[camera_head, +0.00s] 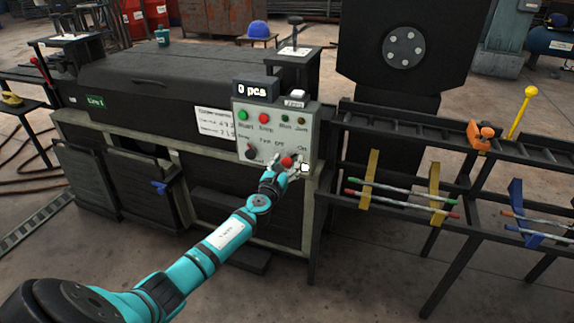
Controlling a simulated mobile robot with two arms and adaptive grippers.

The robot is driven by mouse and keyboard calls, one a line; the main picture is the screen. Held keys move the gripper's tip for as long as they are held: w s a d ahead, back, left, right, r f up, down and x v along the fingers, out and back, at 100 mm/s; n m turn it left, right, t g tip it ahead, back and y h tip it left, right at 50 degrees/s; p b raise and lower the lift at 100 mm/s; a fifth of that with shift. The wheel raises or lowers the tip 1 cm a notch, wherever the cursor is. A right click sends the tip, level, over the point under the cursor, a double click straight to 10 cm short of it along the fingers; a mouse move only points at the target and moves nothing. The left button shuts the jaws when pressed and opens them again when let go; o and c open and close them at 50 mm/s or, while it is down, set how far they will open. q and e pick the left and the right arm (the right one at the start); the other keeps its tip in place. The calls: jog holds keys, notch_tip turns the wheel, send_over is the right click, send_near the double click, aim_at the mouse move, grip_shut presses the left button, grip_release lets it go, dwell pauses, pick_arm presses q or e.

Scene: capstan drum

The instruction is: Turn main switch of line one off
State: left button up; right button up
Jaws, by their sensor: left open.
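The control box (248,124) of line one is a pale grey panel on the front of a dark machine that bears a green line sign (95,101). My left gripper (296,166) is at the panel's lower right corner, open, with its fingers around or in front of the controls there. A red knob (287,161) shows between or beside the fingers. An "On" label shows just above the gripper. The switch under that label is largely hidden by the fingers, so I cannot tell its position or whether I touch it. My right gripper is out of view.
The panel also has a green start button (243,115), a red stop button (264,118), a black dial (251,152) and two small lamps. A counter display (255,91) reading "0 pcs" sits on top. A dark rack (430,128) holding rods stands to the right.

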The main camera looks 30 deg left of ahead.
pick_arm(q)
jog(key=shift+w, duration=0.1)
jog(key=c, duration=1.2)
jog(key=shift+o, duration=0.2)
